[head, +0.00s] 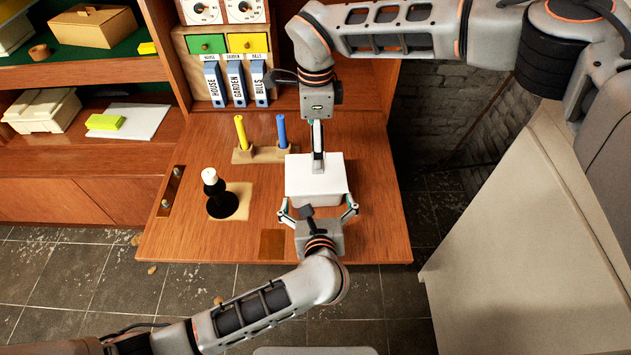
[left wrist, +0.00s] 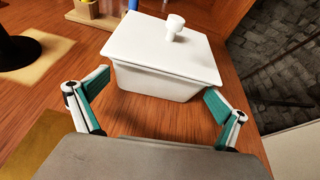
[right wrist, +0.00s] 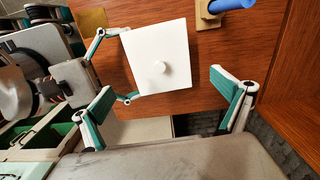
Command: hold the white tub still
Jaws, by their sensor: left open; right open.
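The white tub (head: 318,199) stands upright on the wooden desk board, with a white lid (head: 305,172) seated on it. The lid's round knob shows in the left wrist view (left wrist: 175,24) and in the right wrist view (right wrist: 160,67). My left gripper (head: 318,203) is open at the tub's near side, its fingers spread at the near corners; I cannot tell if they touch. My right gripper (head: 318,164) is open above the lid, seen edge-on in the head view, hiding the knob there. In the right wrist view its fingers are spread wide with nothing between them.
Behind the tub, a wooden holder (head: 259,156) carries a yellow (head: 240,131) and a blue (head: 281,130) stick. A black stand with a white top (head: 210,177) stands left on a pale square. Labelled binders (head: 237,84) are at the back. The board's left-front is mostly clear.

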